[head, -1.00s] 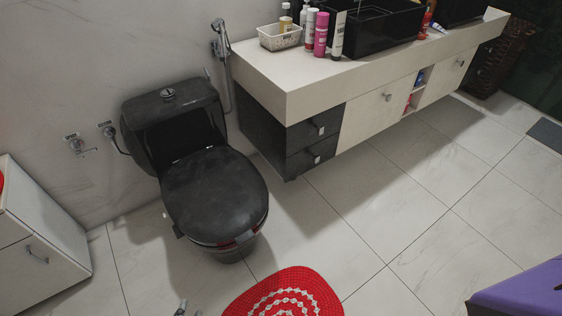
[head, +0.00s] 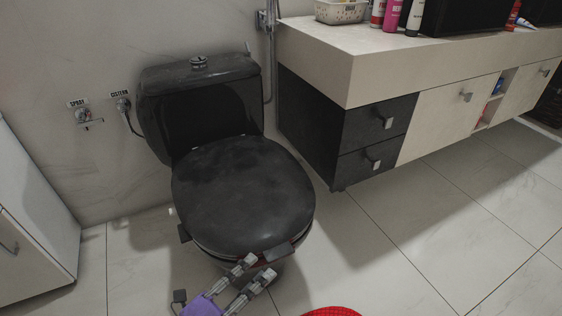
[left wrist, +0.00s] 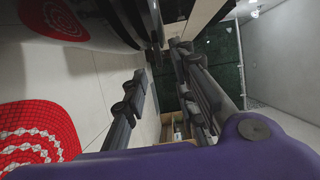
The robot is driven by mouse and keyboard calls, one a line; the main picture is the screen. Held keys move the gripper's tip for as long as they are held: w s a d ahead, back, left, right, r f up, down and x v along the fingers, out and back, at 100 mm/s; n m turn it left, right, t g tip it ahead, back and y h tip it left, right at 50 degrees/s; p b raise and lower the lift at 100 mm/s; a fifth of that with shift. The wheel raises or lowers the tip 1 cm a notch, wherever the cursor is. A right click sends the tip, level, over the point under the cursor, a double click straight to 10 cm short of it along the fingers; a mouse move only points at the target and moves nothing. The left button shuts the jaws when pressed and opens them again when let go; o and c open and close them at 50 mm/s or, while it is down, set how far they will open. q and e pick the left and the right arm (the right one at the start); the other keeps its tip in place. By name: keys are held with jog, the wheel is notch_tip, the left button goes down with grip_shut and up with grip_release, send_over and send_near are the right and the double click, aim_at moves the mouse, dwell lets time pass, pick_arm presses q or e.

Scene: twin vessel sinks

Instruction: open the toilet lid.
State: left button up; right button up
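The black toilet lid (head: 243,187) is down on the black toilet, in front of its tank (head: 205,110). A small dark tab (head: 279,253) sticks out at the lid's front edge. My left gripper (head: 258,269) is at the front of the toilet, just below and beside the tab, with its two fingers apart and nothing between them. Whether a fingertip touches the rim or tab I cannot tell. My right gripper is not in view.
A vanity (head: 350,55) with dark drawers (head: 375,125) stands right of the toilet. A white cabinet (head: 35,225) stands at the left. A red rug (head: 333,312) lies at the bottom edge. Tiled floor (head: 400,250) is clear to the right.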

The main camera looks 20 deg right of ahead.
aim_at(279, 253)
pick_arm(q)
jog(key=b+x, duration=0.2)
jog(key=x, duration=0.6)
jog(key=shift+a, duration=0.1)
jog(key=c, duration=0.5)
jog(key=shift+s+f, duration=0.1)
grip_shut()
jog(key=shift+f, duration=0.1)
